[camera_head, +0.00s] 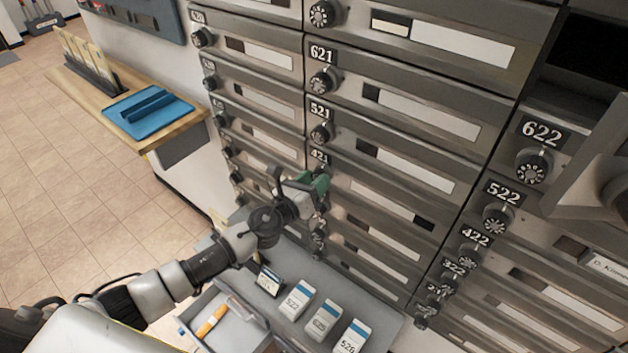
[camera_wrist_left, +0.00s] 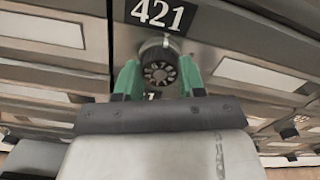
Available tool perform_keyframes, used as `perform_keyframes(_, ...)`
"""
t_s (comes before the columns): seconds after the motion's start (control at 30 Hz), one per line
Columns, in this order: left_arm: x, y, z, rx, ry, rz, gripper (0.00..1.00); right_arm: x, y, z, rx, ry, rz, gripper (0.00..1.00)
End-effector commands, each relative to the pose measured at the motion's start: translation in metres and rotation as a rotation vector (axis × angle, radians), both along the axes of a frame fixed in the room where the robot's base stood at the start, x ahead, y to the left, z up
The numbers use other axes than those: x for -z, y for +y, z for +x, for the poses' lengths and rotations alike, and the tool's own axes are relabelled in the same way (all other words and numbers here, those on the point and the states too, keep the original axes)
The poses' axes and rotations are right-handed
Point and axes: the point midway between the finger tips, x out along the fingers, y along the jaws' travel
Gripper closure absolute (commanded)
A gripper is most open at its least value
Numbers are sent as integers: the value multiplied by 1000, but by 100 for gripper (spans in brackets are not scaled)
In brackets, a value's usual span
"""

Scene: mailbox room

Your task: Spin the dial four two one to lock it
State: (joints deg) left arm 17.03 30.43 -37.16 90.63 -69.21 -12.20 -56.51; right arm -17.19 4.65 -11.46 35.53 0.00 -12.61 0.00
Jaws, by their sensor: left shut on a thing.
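The round dark dial (camera_wrist_left: 160,70) of mailbox 421 sits under the "421" plate (camera_wrist_left: 160,13) in the left wrist view. The green fingertips of my left gripper (camera_wrist_left: 160,82) stand one on each side of the dial and grip it. In the head view the plate 421 (camera_head: 319,156) shows just above my left gripper (camera_head: 314,186), which hides most of that dial. The mailbox 421 door (camera_head: 385,205) lies flush with the cabinet front. My right gripper is not in view.
Neighbouring dials 521 (camera_head: 320,134) and 621 (camera_head: 322,82) are close above. A grey door (camera_head: 592,190) stands open at the right. A wooden counter (camera_head: 185,127) is at left.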

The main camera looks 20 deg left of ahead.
Motion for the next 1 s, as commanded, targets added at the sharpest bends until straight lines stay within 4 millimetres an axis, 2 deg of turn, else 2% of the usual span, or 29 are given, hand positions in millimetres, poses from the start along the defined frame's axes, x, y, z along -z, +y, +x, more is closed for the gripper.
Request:
perform_keyframes(0.33, 2, 0, -1, 1, 3, 2, 84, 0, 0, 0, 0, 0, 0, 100)
perform_keyframes(0.37, 2, 0, -1, 1, 3, 2, 56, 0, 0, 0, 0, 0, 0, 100)
perform_keyframes(0.5, 2, 0, -1, 1, 3, 1, 35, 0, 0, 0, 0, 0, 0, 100)
perform_keyframes(0.83, 1, 1, -4, 0, 1, 1, 35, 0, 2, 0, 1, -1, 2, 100)
perform_keyframes(1.0, 2, 10, -27, 2, 3, 2, 35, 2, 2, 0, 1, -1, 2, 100)
